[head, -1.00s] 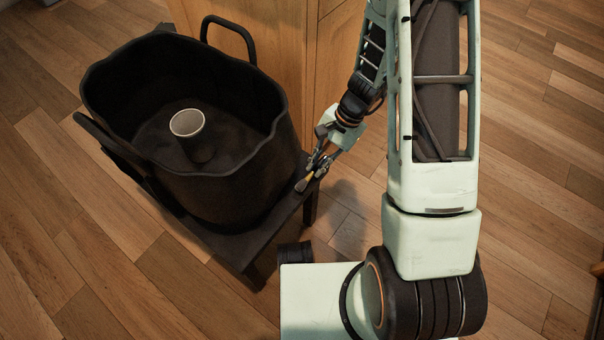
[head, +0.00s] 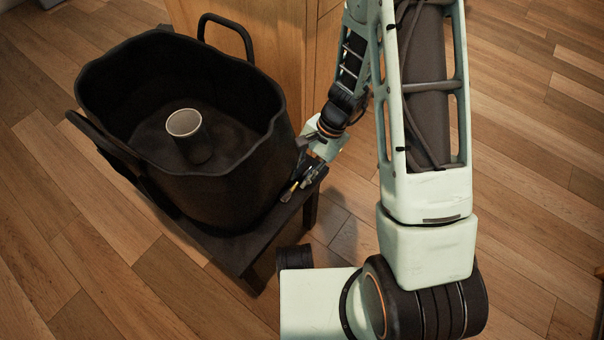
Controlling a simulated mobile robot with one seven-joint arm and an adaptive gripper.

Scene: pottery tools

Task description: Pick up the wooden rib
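My gripper (head: 297,176) is low beside the right side of the large black pot, over the right end of the dark stand. It points down and to the left. A small tool with a yellowish tip (head: 288,193) shows at the fingers, near the stand's surface. I cannot tell whether this is the wooden rib, or whether it lies on the stand or is between the fingers. The fingertips are small and dark against the stand, so their opening is unclear. No other piece can be made out as the wooden rib.
The black pot (head: 245,168) has high walls, looped handles and a pale-rimmed cylinder (head: 184,123) inside. It fills most of the stand (head: 235,245). A wooden cabinet (head: 265,65) stands close behind. The wooden floor (head: 530,200) is open to the right.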

